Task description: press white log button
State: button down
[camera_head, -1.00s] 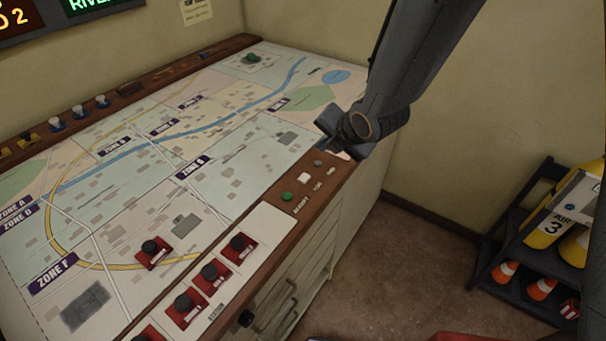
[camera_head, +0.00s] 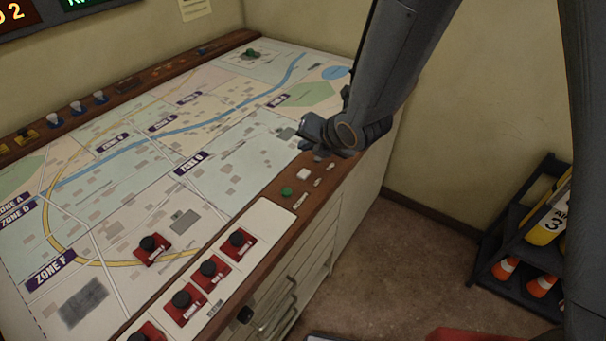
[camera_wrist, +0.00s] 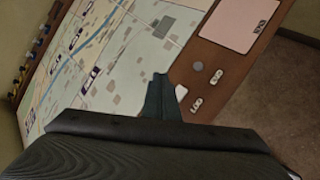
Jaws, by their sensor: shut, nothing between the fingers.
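My gripper (camera_head: 306,144) is above the strip, a little beyond the white button in the head view. In the wrist view the shut, empty fingers (camera_wrist: 159,80) point toward the strip's map-side edge. The white button (camera_wrist: 181,92) shows just right of them, partly hidden by the fingers. I cannot tell the exact height gap.
The map surface (camera_head: 130,180) fills the console. Red blocks with black knobs (camera_head: 209,269) stand along its near side. A pink-white panel (camera_wrist: 228,22) lies farther along the strip in the wrist view. A dark rack (camera_head: 520,235) with cones stands on the floor at right.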

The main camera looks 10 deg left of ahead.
jog(key=b, duration=0.3)
send_over(306, 176)
notch_tip(306, 176, down, 5)
jog(key=shift+w+r, duration=0.1)
jog(key=shift+f+b, duration=0.65)
jog(key=shift+f, duration=0.25)
jog(key=shift+f, duration=0.1)
dwell(1.0)
jog(key=shift+f+b, duration=0.35)
jog(key=shift+b, duration=0.2)
jog(key=shift+f+b, duration=0.35)
jog(key=shift+b, duration=0.05)
dwell(0.5)
dwell(0.3)
jog(key=shift+r+p, duration=0.45)
jog(key=shift+r, duration=0.35)
jog(key=shift+r+p, duration=1.55)
jog(key=shift+r, duration=0.95)
